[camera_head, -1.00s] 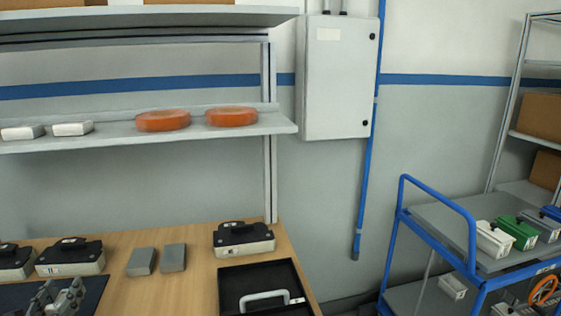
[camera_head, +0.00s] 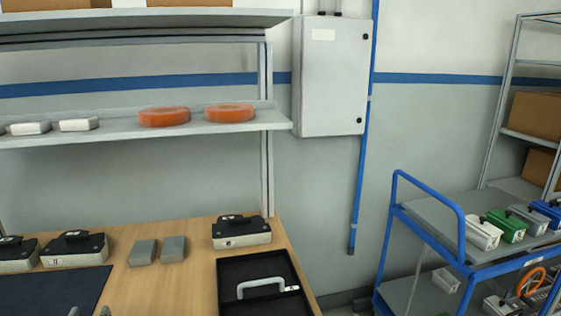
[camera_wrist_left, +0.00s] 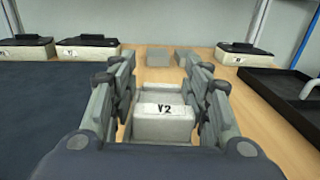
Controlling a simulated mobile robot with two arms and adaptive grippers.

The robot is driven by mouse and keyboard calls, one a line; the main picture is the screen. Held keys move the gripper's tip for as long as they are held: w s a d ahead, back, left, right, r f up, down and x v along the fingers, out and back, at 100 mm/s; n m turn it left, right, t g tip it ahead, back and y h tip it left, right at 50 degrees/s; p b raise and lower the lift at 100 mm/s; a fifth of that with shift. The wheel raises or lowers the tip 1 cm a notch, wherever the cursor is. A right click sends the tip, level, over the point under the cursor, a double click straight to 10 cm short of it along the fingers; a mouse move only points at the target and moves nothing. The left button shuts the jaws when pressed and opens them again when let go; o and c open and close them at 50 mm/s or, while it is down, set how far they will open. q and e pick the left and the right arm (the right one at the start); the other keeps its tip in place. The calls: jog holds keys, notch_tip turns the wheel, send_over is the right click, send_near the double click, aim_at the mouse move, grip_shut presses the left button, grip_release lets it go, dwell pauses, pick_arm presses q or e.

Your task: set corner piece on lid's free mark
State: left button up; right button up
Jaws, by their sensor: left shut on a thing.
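In the left wrist view my left gripper (camera_wrist_left: 160,95) is shut on a pale box (camera_wrist_left: 163,128) with a white label reading V2. The box sits between the two fingers, above the table edge area. In the head view only grey tips of the left gripper (camera_head: 90,312) show at the bottom left, over the dark mat (camera_head: 45,288). I cannot tell a corner piece, a lid or a free mark apart in these frames. My right gripper is not in view.
Two grey blocks (camera_head: 143,252) lie on the wooden table. Pale boxes with black tops (camera_head: 240,236) stand along its back. A black tray (camera_head: 232,268) with a grey handle (camera_head: 262,286) lies at its right. A blue cart (camera_head: 440,250) stands at the right.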

pick_arm(q)
jog(key=s+d+m+h, duration=0.1)
jog(key=s+d, duration=0.5)
jog(key=d, duration=0.4)
jog(key=s+d+h, duration=0.1)
jog(key=s+d, duration=0.5)
jog(key=d, duration=0.4)
jog(key=shift+s+d+f+m+h, duration=0.2)
jog(key=shift+d+f+m+h, duration=0.1)
jog(key=shift+m+h, duration=0.1)
jog(key=shift+a, duration=0.1)
